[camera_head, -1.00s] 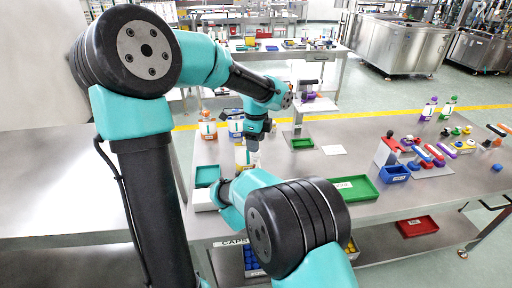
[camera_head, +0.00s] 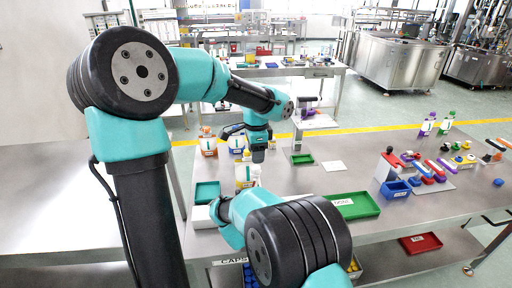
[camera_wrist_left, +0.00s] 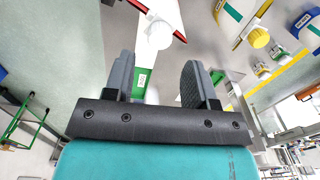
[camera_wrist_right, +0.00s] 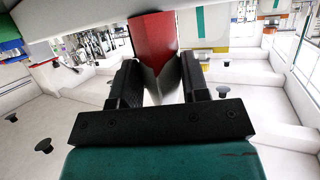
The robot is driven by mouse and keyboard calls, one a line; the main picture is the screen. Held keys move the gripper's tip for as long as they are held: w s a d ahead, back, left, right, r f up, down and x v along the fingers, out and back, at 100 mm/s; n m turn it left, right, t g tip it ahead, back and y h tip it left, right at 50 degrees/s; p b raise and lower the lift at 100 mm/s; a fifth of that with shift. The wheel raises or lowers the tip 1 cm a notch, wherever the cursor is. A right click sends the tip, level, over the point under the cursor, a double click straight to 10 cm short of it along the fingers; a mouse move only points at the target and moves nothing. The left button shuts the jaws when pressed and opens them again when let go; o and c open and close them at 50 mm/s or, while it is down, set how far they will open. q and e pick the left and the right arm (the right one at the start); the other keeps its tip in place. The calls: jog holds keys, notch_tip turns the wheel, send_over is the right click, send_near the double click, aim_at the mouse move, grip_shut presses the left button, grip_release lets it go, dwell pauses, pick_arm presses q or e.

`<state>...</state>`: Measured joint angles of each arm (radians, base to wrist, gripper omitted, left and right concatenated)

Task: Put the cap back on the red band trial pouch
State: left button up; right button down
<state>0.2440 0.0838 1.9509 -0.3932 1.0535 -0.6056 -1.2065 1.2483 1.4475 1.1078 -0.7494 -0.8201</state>
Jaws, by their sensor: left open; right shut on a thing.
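My left gripper (camera_head: 258,155) is above the left part of the table in the head view. In the left wrist view its jaws (camera_wrist_left: 157,72) are open and empty. Ahead of them is a white pouch with red edges and a bare white spout (camera_wrist_left: 157,36); I see no cap on it. My right gripper (camera_wrist_right: 158,72) is shut on the red band trial pouch (camera_wrist_right: 152,36), whose red band and white body show between the fingers. In the head view my right arm hides most of this pouch. I cannot pick out its cap.
Orange-band (camera_head: 208,145), blue-band (camera_head: 236,143) and yellow-band (camera_head: 247,174) pouches stand near my left gripper. A teal tray (camera_head: 207,190), a green tray (camera_head: 352,206) and a blue bin (camera_head: 395,189) are on the table.

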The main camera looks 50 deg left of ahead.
aim_at(256, 167)
pick_arm(q)
jog(key=n, duration=0.2)
jog(key=r+n, duration=0.1)
jog(key=n, duration=0.3)
jog(key=r+n, duration=0.1)
jog(key=n, duration=0.1)
jog(key=shift+f, duration=4)
jog(key=shift+c, duration=0.2)
jog(key=c, duration=0.9)
jog(key=o, duration=1.1)
jog(key=shift+r, duration=0.15)
